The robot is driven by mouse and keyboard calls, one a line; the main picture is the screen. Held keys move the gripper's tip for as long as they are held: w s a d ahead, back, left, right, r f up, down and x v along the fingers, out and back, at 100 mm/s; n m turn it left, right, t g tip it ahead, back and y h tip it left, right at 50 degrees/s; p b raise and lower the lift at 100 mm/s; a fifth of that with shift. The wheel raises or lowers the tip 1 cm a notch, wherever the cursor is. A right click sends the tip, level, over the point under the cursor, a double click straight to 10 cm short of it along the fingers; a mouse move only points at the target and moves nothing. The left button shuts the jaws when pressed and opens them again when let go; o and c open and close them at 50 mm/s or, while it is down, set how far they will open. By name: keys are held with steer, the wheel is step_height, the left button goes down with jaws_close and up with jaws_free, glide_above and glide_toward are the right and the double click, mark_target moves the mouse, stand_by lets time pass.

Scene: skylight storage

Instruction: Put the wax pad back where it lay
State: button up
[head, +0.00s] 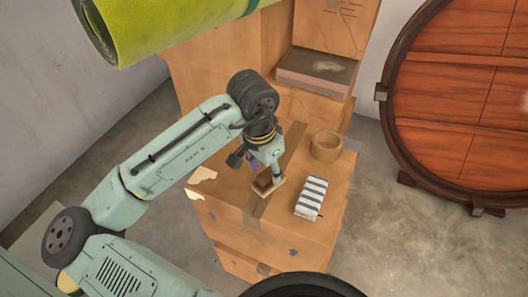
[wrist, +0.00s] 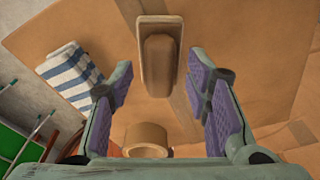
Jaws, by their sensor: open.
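A tan, flat-based block with a raised brown grip, which I take for the wax pad (head: 264,187), is at the top of the cardboard box (head: 233,200), near the dark tape strip. In the wrist view the wax pad (wrist: 160,62) appears just beyond my fingertips, in line with the gap between them. My gripper (wrist: 158,88) is open, its purple-lined fingers spread with nothing clasped between them. In the head view my gripper (head: 268,172) is directly over the pad and partly covers it. I cannot tell whether a finger touches it.
Behind is a stacked box with a dark-topped case (head: 315,70). A green roll (head: 150,25) hangs overhead. A large barrel (head: 460,95) stands right.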

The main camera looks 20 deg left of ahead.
mark_target(262, 177)
step_height(262, 177, up, 10)
steer(key=s, duration=0.1)
steer(key=shift+s+a, duration=0.2)
steer(key=shift+a, duration=0.1)
